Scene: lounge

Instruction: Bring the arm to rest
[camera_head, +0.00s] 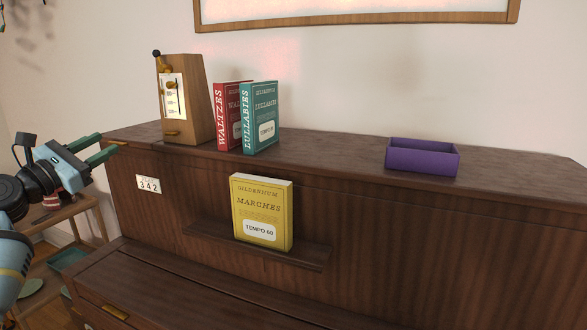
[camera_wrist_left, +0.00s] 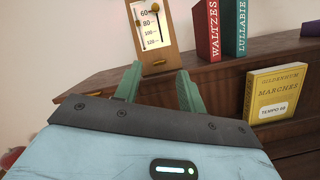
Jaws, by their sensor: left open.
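My left gripper (camera_head: 94,148) is at the left in the head view, in front of the left end of the piano top. Its two green fingers are apart with nothing between them. The fingers also show in the left wrist view (camera_wrist_left: 158,88), pointing toward the wooden metronome (camera_wrist_left: 153,35). My left arm (camera_head: 30,195) comes in from the left edge of the head view. My right gripper is not in view.
The metronome (camera_head: 184,100), a red book (camera_head: 227,117), a teal book (camera_head: 261,118) and a purple box (camera_head: 422,157) stand on the piano top (camera_head: 330,163). A yellow book (camera_head: 262,210) stands on the ledge (camera_head: 312,257). A small side table (camera_head: 58,215) is below my arm.

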